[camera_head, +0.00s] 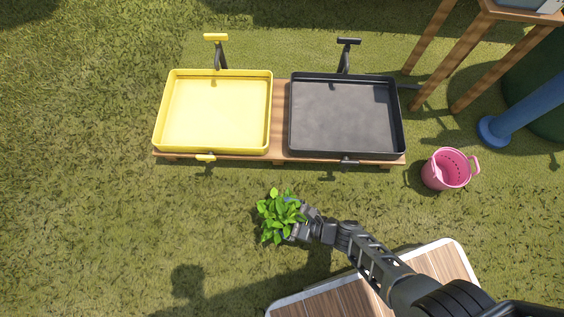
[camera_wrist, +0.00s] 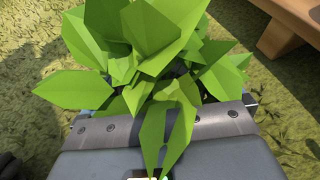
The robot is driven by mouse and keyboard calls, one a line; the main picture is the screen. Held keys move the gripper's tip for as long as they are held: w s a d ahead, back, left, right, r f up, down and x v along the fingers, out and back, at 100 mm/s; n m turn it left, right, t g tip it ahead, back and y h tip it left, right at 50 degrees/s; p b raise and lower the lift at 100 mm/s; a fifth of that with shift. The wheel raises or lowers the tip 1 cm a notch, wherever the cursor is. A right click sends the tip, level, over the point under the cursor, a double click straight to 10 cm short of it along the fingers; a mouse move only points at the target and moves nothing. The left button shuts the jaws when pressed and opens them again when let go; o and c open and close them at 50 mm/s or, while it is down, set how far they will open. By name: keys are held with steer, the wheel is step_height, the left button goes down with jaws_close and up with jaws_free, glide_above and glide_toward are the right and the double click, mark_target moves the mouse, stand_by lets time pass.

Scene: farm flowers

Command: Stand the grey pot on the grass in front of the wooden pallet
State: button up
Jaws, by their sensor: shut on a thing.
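A leafy green plant (camera_head: 279,217) stands out over the grass in front of the wooden pallet (camera_head: 280,125), in the head view. Its leaves (camera_wrist: 150,60) fill the middle of the wrist view and hide nearly all of the grey pot under them. My gripper (camera_head: 301,224) reaches in from the right and is shut on the pot, its fingertips covered by leaves. The plant looks roughly upright. I cannot tell whether the pot's base touches the grass. A wooden edge (camera_wrist: 288,30) shows at the upper right of the wrist view, apart from the plant.
A yellow tray (camera_head: 213,112) and a black tray (camera_head: 345,115) sit on the pallet. A pink bucket (camera_head: 446,170) stands on grass at the right, below a blue post (camera_head: 520,115). A white-edged wooden surface (camera_head: 345,300) is at the bottom. Grass at left is clear.

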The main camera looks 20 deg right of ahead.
steer(key=o, duration=0.9)
steer(key=shift+f, duration=0.1)
